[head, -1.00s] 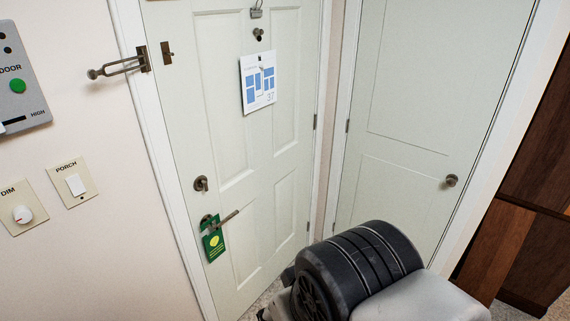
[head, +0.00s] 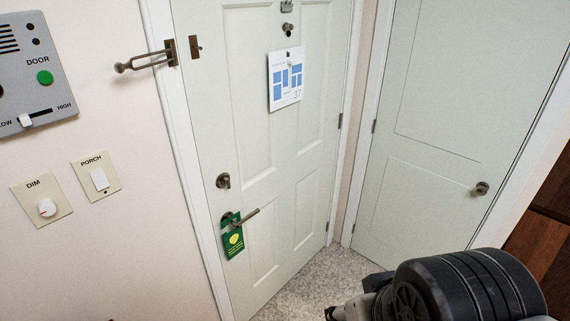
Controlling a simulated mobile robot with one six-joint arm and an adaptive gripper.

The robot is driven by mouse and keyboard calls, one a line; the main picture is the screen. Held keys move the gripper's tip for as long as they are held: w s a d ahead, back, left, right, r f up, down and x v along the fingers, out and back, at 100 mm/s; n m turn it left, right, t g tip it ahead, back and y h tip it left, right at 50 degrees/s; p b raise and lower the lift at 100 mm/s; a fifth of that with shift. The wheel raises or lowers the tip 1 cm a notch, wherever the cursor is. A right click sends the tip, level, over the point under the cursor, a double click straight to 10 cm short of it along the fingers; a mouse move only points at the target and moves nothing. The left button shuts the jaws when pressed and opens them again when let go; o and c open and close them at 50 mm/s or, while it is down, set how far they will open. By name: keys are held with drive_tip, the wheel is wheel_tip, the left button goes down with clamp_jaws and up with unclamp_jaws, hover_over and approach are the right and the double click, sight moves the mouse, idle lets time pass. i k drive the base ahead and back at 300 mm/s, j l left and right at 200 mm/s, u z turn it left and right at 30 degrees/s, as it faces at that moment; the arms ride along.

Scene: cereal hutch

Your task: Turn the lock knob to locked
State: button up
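The lock knob (head: 223,181) is a small dark bronze thumb-turn on a round plate. It sits on the pale green-white door (head: 262,150), near its left edge and above the lever handle (head: 245,219). Its exact angle is too small to tell. My arm shows at the bottom right of the head view, well to the right of the knob and apart from it. My gripper's fingertips are not visible.
A green tag (head: 233,240) hangs on the lever. A swing-bar guard (head: 147,61) sticks out at the upper left. An intercom panel (head: 60,98), porch switch (head: 99,179) and dimmer (head: 46,207) are on the left wall. A second door (head: 440,130) stands right. Speckled floor (head: 318,285) is clear.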

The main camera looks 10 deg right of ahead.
sight(226, 180)
drive_tip(key=i+j+z, duration=0.25)
drive_tip(key=i+j, duration=0.15)
drive_tip(key=j, duration=0.25)
drive_tip(key=i+j+z, duration=0.1)
drive_tip(key=j, duration=0.25)
drive_tip(key=i, duration=0.1)
